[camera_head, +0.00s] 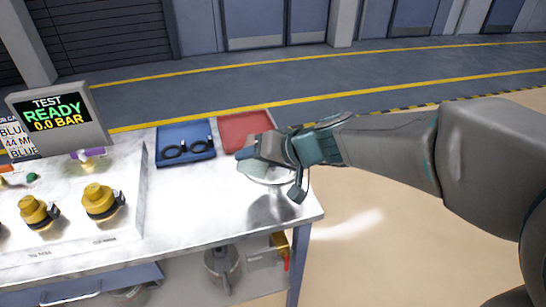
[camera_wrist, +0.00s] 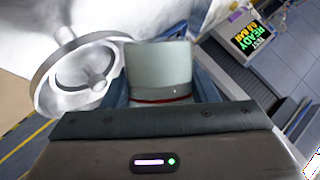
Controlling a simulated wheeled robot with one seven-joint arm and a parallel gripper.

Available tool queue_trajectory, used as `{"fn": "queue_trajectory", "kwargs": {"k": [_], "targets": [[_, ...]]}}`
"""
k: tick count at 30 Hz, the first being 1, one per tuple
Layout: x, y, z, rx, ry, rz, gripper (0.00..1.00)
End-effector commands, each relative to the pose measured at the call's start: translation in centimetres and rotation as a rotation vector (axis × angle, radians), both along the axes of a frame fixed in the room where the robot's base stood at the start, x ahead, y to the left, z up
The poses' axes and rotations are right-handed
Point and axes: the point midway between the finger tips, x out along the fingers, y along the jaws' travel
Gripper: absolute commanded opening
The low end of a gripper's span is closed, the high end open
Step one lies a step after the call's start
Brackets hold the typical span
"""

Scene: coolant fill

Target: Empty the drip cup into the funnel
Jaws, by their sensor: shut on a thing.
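My gripper (camera_head: 250,154) is over the right end of the bench. In the wrist view it is shut on a pale grey cup (camera_wrist: 160,66) with a thin red line near its lower edge, which I take for the drip cup. The cup's contents are hidden. A round, grey-rimmed piece with a central stub, probably the funnel, lies just left of the cup in the wrist view (camera_wrist: 42,72). In the head view a pale round rim (camera_head: 266,177) shows below my gripper, partly covered by it. I cannot tell whether cup and rim touch.
A blue tray (camera_head: 186,133) with black rings and a red tray (camera_head: 243,124) stand at the bench's back. Yellow-capped fittings (camera_head: 100,199) and a display (camera_head: 58,112) reading READY 0.0 BAR are at left. A metal pot (camera_head: 222,266) sits below. The bench's front middle is clear.

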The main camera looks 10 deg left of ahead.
Motion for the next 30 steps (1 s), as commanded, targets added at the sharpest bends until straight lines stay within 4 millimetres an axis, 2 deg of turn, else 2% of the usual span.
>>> {"fn": "queue_trajectory", "kwargs": {"k": [30], "targets": [[-0.08,0.17,-0.38,0.034,0.134,0.004,0.27]]}}
